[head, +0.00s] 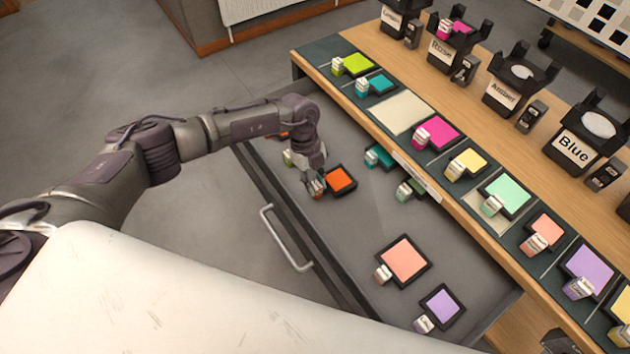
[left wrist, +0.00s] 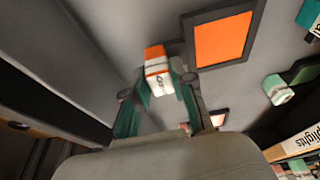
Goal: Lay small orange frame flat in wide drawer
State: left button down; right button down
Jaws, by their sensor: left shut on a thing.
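The small orange frame (head: 341,179) is a black-edged square with an orange panel. It is inside the open wide drawer (head: 345,230), close to the floor and about level; I cannot tell whether it touches the floor. My left gripper (head: 316,187) is at its left side, shut on its orange-and-white tab. In the left wrist view the tab (left wrist: 158,72) sits between the fingertips (left wrist: 162,84) of the left gripper, and the orange panel (left wrist: 223,40) lies beyond it. My right gripper is not in view.
The drawer also holds a salmon frame (head: 404,260), a lilac frame (head: 439,305) and teal (head: 380,156) and green (head: 411,190) ones near the counter. Frames lie along the counter's dark strip (head: 318,52). Bare drawer floor lies between the orange and salmon frames. The drawer handle (head: 284,240) faces left.

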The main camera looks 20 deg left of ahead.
pick_arm(q)
jog(key=shift+f+b, duration=0.45)
jog(key=shift+f, duration=0.25)
jog(key=c, duration=0.9)
grip_release()
jog(key=shift+r, duration=0.1)
jog(key=s+d+p+v, duration=0.1)
jog(key=p+v, duration=0.5)
jog(key=v, duration=1.2)
jog(key=shift+d+r, duration=0.2)
jog(key=shift+r, duration=0.4)
